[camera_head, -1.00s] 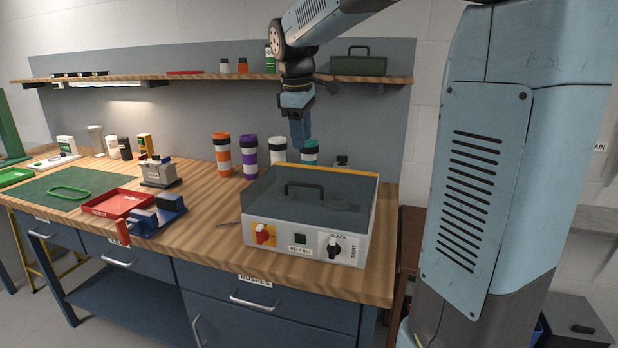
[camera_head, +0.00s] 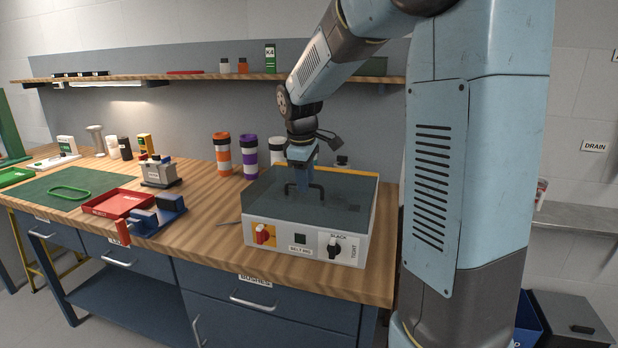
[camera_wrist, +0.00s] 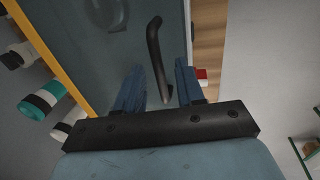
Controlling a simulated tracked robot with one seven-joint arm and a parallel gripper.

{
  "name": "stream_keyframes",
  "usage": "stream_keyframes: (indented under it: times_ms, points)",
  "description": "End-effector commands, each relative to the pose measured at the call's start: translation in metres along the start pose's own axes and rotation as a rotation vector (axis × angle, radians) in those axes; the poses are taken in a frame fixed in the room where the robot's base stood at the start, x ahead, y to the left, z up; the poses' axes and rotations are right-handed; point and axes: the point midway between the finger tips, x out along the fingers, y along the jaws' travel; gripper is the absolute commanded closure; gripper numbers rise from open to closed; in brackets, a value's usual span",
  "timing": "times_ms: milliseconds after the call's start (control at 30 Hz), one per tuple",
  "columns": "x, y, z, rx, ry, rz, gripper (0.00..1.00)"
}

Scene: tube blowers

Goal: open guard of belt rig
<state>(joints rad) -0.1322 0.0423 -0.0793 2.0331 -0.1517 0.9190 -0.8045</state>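The belt rig (camera_head: 283,236) is a light grey box at the right end of the wooden bench. Its dark see-through guard (camera_head: 345,190) lies closed on top, with a yellow strip along the back edge. A black bar handle (camera_wrist: 156,55) stands up from the guard. My gripper (camera_head: 303,186) points down at the handle. In the wrist view its two blue fingers (camera_wrist: 160,85) are apart, with the near end of the handle between them. I cannot tell whether a finger touches the handle.
The front panel carries a red switch on a yellow plate (camera_head: 263,235) and a black slack/tight knob (camera_head: 334,246). Several banded tubes, including a purple one (camera_head: 249,157), stand behind the rig. A shelf (camera_head: 200,77) runs above. A red tray (camera_head: 117,204) lies left.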

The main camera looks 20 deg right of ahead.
Motion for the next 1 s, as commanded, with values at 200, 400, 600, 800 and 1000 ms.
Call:
stream_keyframes:
  times_ms: [200,400,600,800,1000]
  points:
    - [0.0001,0.0002,0.0000,0.000,0.000,0.000,0.63]
    - [0.0000,0.0003,0.0002,0.001,0.000,0.000,0.82]
    - [0.0000,0.0002,0.0003,0.001,0.000,0.000,1.00]
    - [0.0001,0.0000,0.0003,0.001,0.000,-0.001,1.00]
    - [0.0002,-0.0002,0.0004,0.001,-0.001,-0.002,1.00]
